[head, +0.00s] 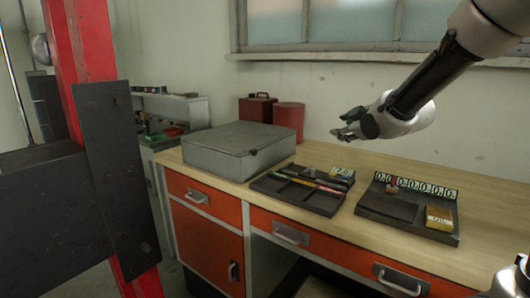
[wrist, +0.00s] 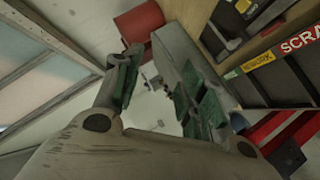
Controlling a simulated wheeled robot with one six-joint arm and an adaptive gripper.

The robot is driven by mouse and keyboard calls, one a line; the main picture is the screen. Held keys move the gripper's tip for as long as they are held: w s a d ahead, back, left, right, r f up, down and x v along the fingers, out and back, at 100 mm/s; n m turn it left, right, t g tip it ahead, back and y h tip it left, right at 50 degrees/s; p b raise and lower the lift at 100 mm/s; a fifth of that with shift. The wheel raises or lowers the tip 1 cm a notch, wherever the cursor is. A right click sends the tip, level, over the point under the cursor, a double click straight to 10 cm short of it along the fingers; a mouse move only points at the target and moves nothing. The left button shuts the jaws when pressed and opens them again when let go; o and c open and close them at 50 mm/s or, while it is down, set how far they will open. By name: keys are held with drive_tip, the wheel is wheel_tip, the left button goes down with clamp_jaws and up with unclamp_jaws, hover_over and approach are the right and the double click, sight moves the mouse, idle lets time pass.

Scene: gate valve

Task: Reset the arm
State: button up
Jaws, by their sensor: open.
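My gripper (head: 350,127) is in the upper right part of the head view, at the end of my white and black arm. It hangs in the air above the workbench, in front of the wall below the window. Its fingers point left in the head view. In the wrist view my gripper (wrist: 160,98) shows two green-padded fingers spread apart with nothing between them. It touches nothing that I can see.
The wooden workbench (head: 450,255) bears a grey metal box (head: 235,148), a dark divided tray (head: 300,192) and a second tray (head: 385,208) with number tiles. A red canister (head: 288,117) stands behind the box. A red post (head: 88,45) stands at the left.

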drive_tip(key=s+d+f+m+g+h, duration=0.15)
drive_tip(key=s+d+m, duration=0.3)
drive_tip(key=s, duration=0.45)
drive_tip(key=s+d+m+g+h, duration=0.2)
drive_tip(key=s+d+m+g, duration=0.15)
drive_tip(key=s+d, duration=0.4)
drive_tip(key=s+f+m+g, duration=0.3)
drive_tip(key=s+m, duration=0.2)
drive_tip(key=s, duration=1.3)
drive_tip(key=shift+s+d+g, duration=0.15)
drive_tip(key=shift+s+g, duration=0.05)
drive_tip(key=shift+g, duration=0.2)
drive_tip(key=shift+f, duration=0.1)
